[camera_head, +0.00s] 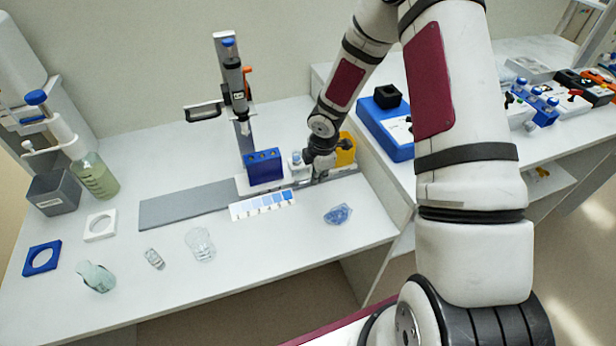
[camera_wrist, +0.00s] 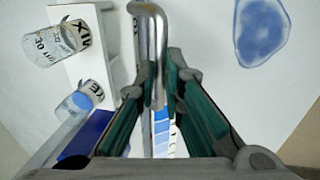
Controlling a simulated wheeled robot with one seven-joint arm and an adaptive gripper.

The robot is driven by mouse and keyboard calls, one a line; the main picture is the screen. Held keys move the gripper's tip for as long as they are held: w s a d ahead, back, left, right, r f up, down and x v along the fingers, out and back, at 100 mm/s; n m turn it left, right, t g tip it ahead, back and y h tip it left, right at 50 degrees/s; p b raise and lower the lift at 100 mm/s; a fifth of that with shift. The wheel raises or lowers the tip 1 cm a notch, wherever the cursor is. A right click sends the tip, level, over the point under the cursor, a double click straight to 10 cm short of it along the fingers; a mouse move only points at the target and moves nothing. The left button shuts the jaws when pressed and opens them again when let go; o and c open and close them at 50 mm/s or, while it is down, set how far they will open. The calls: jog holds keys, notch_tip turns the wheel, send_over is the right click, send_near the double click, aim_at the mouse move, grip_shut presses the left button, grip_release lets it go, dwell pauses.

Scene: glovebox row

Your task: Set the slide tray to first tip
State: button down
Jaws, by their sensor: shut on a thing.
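The white slide tray (camera_head: 245,186) sits on a grey rail (camera_head: 185,207) along the bench. It carries a blue block with holes (camera_head: 264,168) at its left and small labelled vessels towards its right. In the wrist view, a labelled beaker (camera_wrist: 55,43) and a smaller labelled vial (camera_wrist: 82,99) stand by the white tray surface (camera_wrist: 92,72). My gripper (camera_wrist: 160,88) is shut on a metal handle (camera_wrist: 150,35) at the tray's right part. The join of handle and tray is hidden. A pipette (camera_head: 235,80) hangs upright on a stand just left of and above the blue block.
A blue-shaded strip (camera_head: 262,206) lies in front of the rail. A translucent blue piece (camera_head: 338,214) lies at the front right. A yellow object (camera_head: 346,150) stands behind my gripper. The left stretch of rail is clear.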

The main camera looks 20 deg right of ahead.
jog(key=shift+s+d, duration=0.1)
jog(key=shift+d, duration=0.25)
jog(key=c, duration=1.7)
grip_release()
jog(key=shift+f, duration=0.1)
jog(key=r, duration=0.4)
jog(key=s+r, duration=0.1)
jog(key=r, duration=0.3)
jog(key=s+r, duration=0.1)
jog(key=r, duration=0.3)
jog(key=shift+a, duration=0.1)
